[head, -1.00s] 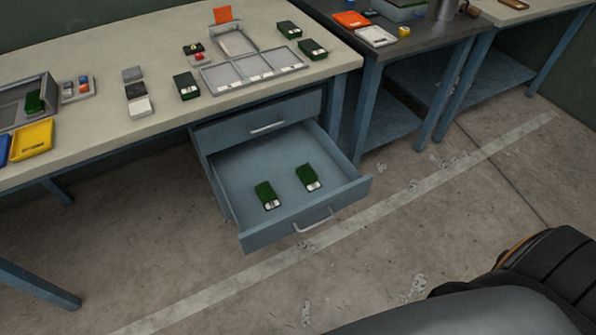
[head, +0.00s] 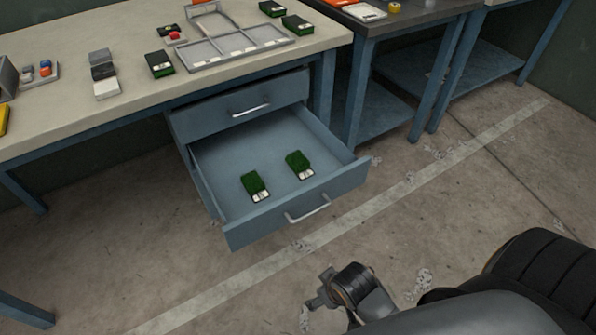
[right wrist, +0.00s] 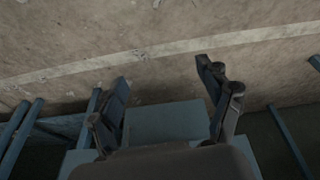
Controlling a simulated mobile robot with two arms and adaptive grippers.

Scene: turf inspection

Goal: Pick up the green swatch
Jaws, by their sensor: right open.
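Two green swatches with white labels lie in the open blue drawer (head: 225,197), one at left (head: 254,186) and one at right (head: 299,165). More green swatches are on the bench top: one left of the grey tray (head: 159,64) and two behind it at right (head: 272,8) (head: 297,24). My right gripper (head: 318,293) is low in front of the drawer, apart from it and from every swatch. In the right wrist view its fingers (right wrist: 165,95) are spread and empty, with a blue surface beyond; no swatch shows there. My left gripper is not in view.
The bench (head: 60,125) holds a grey divided tray (head: 235,45) and grey-to-white blocks (head: 103,72). A closed upper drawer (head: 240,108) is above the open one. A dark-topped table (head: 415,30) stands at right.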

